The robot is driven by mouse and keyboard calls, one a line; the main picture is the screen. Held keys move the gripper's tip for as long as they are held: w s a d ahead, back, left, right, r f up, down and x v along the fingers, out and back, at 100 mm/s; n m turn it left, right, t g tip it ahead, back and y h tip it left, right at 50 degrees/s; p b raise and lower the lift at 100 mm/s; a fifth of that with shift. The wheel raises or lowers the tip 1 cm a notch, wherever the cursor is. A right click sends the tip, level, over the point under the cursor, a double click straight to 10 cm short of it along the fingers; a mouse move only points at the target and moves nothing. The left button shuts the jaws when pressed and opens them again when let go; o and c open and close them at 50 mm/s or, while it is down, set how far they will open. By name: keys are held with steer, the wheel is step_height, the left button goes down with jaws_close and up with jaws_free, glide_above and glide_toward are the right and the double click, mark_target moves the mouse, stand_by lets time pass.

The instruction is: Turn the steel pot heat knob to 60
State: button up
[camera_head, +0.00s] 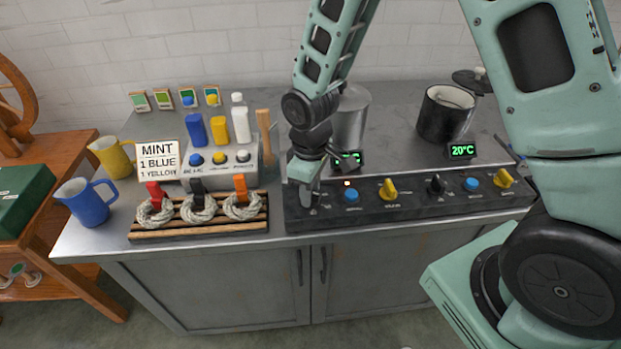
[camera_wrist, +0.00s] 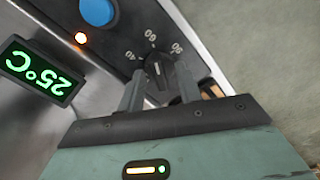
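The steel pot (camera_head: 352,122) stands at the back of the counter, partly behind my arm. Its black heat knob (camera_wrist: 159,76) is on the left end of the dark control panel; my gripper covers most of it in the head view. A gap shows at the left finger; contact at the right is unclear. The pot's display (camera_wrist: 42,70) reads 25°C.
An orange light (camera_wrist: 81,38) glows beside a blue button (camera_head: 352,196). A yellow knob (camera_head: 389,189) is farther right. A black pot (camera_head: 445,114) with a 20°C display (camera_head: 462,151) stands right. A wooden rack (camera_head: 200,226) of wool skeins lies close left.

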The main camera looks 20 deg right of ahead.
step_height(320, 180, up, 17)
steer(key=shift+r, duration=0.2)
stand_by(0.7)
